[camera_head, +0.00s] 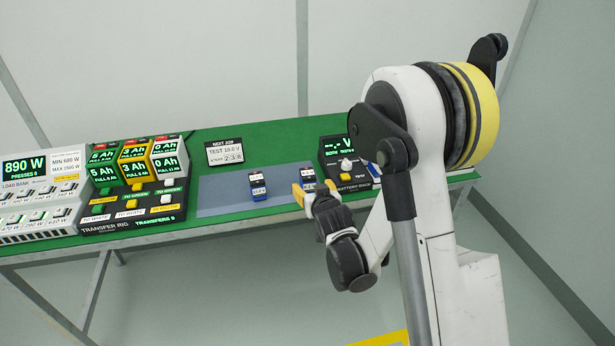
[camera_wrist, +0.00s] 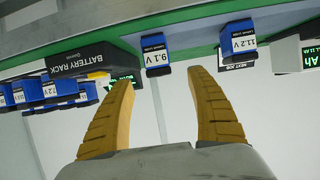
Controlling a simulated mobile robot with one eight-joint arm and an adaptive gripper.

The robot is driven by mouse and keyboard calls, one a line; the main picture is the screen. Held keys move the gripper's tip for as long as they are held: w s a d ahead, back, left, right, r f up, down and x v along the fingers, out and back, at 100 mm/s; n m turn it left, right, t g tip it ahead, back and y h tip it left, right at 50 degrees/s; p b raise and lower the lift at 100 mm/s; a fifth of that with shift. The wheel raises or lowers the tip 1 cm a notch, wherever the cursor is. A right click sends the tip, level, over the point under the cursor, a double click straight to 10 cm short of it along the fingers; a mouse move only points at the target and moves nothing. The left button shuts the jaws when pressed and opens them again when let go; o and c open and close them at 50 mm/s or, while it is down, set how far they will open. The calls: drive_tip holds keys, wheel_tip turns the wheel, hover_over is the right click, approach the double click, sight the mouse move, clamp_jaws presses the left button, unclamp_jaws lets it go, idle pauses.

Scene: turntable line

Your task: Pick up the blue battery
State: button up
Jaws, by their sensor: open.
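Several blue batteries are in view. One labelled 9.1 V (camera_wrist: 156,55) stands on the blue-grey mat, just beyond my fingertips and between them in the wrist view; it also shows in the head view (camera_head: 308,176). A second, labelled 11.2 V (camera_wrist: 238,36), stands apart from it on the same mat, to the left in the head view (camera_head: 258,185). My gripper (camera_wrist: 161,80) is open, with nothing between its yellow fingers. In the head view my gripper (camera_head: 313,192) is at the near side of the 9.1 V battery. I cannot tell whether a finger touches it.
The battery rack (camera_wrist: 85,60) is beside the 9.1 V battery, with more blue batteries (camera_wrist: 46,92) past it. My arm hides part of that side in the head view. A transfer rig (camera_head: 130,215) and load bank (camera_head: 40,205) are at left. The mat (camera_head: 222,198) has bare room.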

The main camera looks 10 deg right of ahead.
sight(308, 177)
drive_tip(key=p+x, duration=0.1)
drive_tip(key=x, duration=0.3)
drive_tip(key=b+x, duration=0.1)
drive_tip(key=x, duration=0.1)
drive_tip(key=b+x, duration=0.1)
drive_tip(key=x, duration=0.1)
drive_tip(key=shift+w+d+f, duration=0.15)
drive_tip(key=shift+w+d, duration=0.1)
drive_tip(key=shift+w, duration=0.4)
clamp_jaws()
